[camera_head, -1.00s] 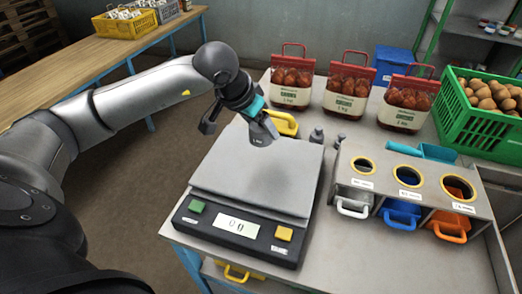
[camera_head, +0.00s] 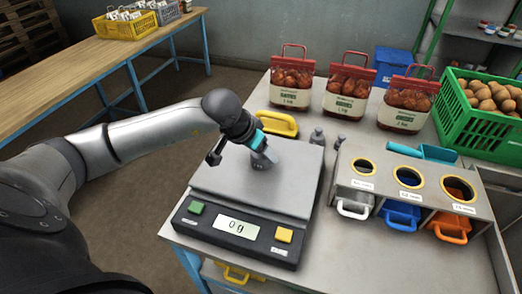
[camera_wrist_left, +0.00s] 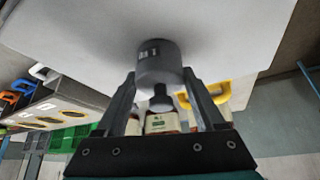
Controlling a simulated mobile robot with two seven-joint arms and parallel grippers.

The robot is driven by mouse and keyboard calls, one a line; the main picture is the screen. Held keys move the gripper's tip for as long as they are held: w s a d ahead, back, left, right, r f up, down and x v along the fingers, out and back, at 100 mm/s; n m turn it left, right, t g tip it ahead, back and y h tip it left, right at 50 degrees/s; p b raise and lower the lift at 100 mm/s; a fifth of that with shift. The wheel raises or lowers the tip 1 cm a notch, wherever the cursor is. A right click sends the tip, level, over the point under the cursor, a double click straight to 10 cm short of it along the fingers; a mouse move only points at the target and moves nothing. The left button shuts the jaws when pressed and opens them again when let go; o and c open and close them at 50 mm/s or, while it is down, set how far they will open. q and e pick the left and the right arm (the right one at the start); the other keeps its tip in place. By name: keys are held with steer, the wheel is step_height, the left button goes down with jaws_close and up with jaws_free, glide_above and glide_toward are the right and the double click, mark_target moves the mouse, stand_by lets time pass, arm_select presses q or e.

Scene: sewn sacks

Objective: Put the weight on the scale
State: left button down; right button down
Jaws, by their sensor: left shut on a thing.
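The scale (camera_head: 222,186) stands on the table with a flat grey pan, and its display (camera_head: 236,227) reads 0 g. My left gripper (camera_head: 258,148) is low over the back middle of the pan, shut on a dark grey weight (camera_head: 263,160). In the left wrist view the weight (camera_wrist_left: 158,68) sits between the fingers (camera_wrist_left: 160,100), gripped by its narrow knob. Its base is close to the pan (camera_wrist_left: 225,35); I cannot tell whether it touches. My right gripper is not in view.
Smaller weights (camera_head: 317,136) stand right of the scale. A yellow-handled object (camera_head: 277,122) lies behind it. A sorting box (camera_head: 405,190) with round openings and coloured drawers is at right, a green potato crate (camera_head: 480,130) behind. Filled sacks (camera_head: 346,98) line the back.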

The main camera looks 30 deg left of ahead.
arm_select(q)
steer(key=shift+w, duration=0.15)
steer(key=shift+c, duration=2.2)
jaws_free()
steer(key=shift+f, duration=0.15)
steer(key=o, duration=0.4)
steer(key=shift+o, duration=0.2)
steer(key=shift+s+a+r, duration=0.1)
steer(key=shift+s+r, duration=0.2)
steer(key=shift+r, duration=0.25)
steer(key=d+v, duration=0.1)
steer(key=v, duration=1)
steer(key=shift+a, duration=0.35)
steer(key=shift+r, duration=0.1)
